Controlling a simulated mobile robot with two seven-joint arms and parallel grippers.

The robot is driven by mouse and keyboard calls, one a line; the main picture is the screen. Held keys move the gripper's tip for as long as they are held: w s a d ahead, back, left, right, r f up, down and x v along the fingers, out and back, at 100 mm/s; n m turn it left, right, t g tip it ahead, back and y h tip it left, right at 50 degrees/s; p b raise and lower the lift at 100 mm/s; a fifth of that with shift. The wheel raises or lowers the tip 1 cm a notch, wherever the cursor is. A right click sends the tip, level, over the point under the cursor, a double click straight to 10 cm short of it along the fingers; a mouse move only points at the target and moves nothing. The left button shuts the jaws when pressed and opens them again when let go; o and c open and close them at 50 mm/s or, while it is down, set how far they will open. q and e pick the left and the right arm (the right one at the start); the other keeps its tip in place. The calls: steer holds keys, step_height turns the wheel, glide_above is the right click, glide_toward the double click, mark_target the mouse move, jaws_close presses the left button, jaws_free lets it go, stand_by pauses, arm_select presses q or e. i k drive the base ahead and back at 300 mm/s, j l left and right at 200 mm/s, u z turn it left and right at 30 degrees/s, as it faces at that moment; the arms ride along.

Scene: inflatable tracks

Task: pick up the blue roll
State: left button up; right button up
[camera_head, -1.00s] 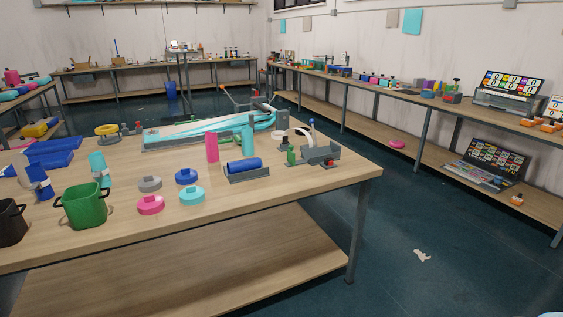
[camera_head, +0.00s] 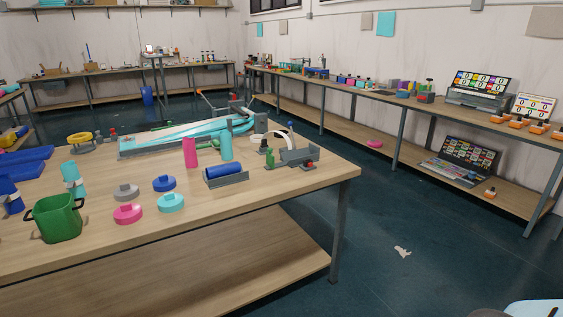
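A blue roll (camera_head: 224,169) lies on its side in a grey holder (camera_head: 227,180) on the wooden table (camera_head: 240,202), right of the middle of the tabletop. Neither of my grippers shows in the head view.
A green bucket (camera_head: 57,218) and several round lidded pieces, one of them pink (camera_head: 128,214), stand left of the roll. A grey clamp-like device (camera_head: 297,157) is to its right. The floor (camera_head: 400,225) right of the table is mostly clear.

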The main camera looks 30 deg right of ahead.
mark_target(225, 169)
steer(key=i+l+u, duration=0.1)
steer(key=l, duration=0.25)
steer(key=i+l, duration=0.3)
steer(key=i+l+u, duration=0.15)
steer(key=l, duration=0.3)
steer(key=i+l, duration=0.2)
steer(key=l, duration=0.15)
steer(key=i+l+u, duration=0.15)
steer(key=l, duration=0.25)
steer(key=i+l+u, duration=0.1)
steer(key=l, duration=0.3)
steer(key=i, duration=0.05)
